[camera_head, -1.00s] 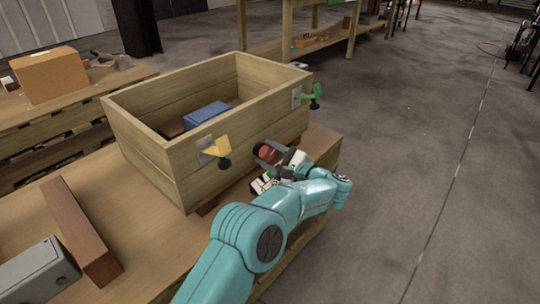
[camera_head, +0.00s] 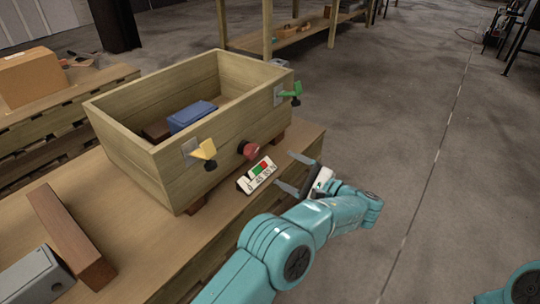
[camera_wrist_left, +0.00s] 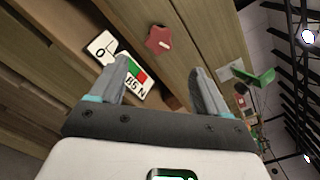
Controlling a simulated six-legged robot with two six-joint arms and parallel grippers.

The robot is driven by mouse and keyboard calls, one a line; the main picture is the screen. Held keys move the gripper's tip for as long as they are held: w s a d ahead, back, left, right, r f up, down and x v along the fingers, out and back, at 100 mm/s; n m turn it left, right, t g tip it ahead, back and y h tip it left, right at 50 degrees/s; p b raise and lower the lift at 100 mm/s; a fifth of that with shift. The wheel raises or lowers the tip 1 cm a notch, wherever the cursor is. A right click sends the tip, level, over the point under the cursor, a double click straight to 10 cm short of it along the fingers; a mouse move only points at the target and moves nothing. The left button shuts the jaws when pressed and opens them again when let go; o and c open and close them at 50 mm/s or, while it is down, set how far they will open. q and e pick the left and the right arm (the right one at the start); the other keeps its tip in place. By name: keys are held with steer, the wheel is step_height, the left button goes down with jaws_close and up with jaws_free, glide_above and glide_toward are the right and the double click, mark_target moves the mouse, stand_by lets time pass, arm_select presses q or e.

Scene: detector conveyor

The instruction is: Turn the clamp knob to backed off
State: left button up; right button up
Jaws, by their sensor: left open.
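The clamp knob (camera_head: 249,150) is a red star-shaped knob on the long front wall of the wooden crate (camera_head: 172,176). In the left wrist view the knob (camera_wrist_left: 158,41) shows a pale pointer mark on its face. A white scale plate (camera_head: 258,174) with a red and a green patch and black figures sits below it; part of this plate (camera_wrist_left: 131,74) is hidden by a finger in the wrist view. My left gripper (camera_head: 293,173) is open and empty, its fingers apart and clear of the knob, to its right. My right gripper is not in view.
A yellow lever (camera_head: 204,149) and a green lever (camera_head: 291,91) stick out of the crate wall on either side of the knob. A blue box (camera_head: 192,116) lies inside the crate. A brown bar (camera_head: 70,238) and a grey box (camera_head: 37,275) lie on the bench, left.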

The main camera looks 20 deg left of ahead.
arm_select(q)
steer(key=v, duration=0.3)
steer(key=shift+s+d, duration=0.15)
steer(key=shift+d, duration=0.2)
